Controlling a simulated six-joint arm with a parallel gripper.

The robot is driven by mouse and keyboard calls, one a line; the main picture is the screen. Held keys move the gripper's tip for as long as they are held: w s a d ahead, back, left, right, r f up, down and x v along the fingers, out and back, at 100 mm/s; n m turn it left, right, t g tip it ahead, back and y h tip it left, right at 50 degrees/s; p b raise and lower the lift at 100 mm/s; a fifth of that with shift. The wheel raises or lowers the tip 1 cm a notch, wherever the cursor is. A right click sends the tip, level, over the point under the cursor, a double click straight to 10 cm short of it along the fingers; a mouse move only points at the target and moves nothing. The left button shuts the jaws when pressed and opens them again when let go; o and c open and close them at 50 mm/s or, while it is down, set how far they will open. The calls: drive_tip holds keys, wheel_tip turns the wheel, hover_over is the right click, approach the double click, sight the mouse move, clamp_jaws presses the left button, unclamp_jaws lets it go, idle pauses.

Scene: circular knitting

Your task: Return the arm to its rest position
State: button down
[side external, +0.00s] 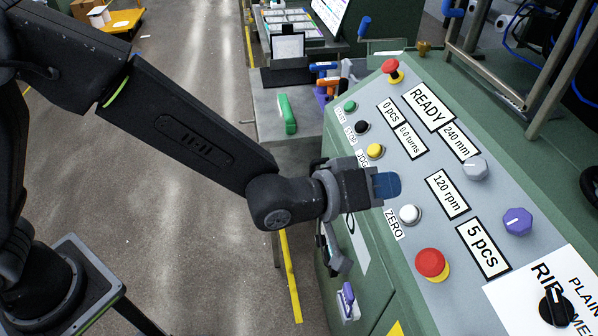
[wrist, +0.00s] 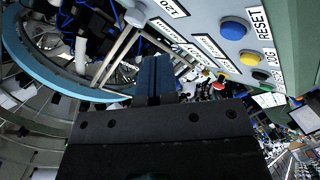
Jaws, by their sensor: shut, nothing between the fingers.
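My gripper (side external: 388,186) reaches in from the left and is just over the sloped grey control panel (side external: 460,190), between the yellow JOG button (side external: 375,151) and the white ZERO button (side external: 410,214). Its blue fingers are shut together with nothing between them; they also show in the wrist view (wrist: 155,76). In the wrist view the blue RESET button (wrist: 233,30) is to the right of the fingers, apart from them. The side view does not clearly show that button, which the gripper seems to cover. I cannot tell whether the fingers touch the panel.
Red mushroom buttons (side external: 431,263) and (side external: 391,67) stand up from the panel, as do a purple knob (side external: 517,221) and a grey knob (side external: 474,167). A grey side table (side external: 270,107) holds a green item (side external: 287,113). The floor to the left is open.

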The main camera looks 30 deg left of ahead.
drive_tip(key=s+a+r+m+g+y, duration=0.1)
drive_tip(key=s+a+r+y, duration=0.2)
drive_tip(key=a, duration=0.7)
drive_tip(key=a+r+m+g+y, duration=0.1)
drive_tip(key=a+r+y, duration=0.3)
drive_tip(key=a, duration=0.7)
drive_tip(key=s+a+m+g+y, duration=0.1)
drive_tip(key=s+a+g, duration=0.4)
drive_tip(key=s+a, duration=0.8)
drive_tip(key=s+y, duration=0.1)
drive_tip(key=s, duration=0.3)
drive_tip(key=shift+f+y, duration=0.3)
drive_tip(key=shift+s, duration=0.1)
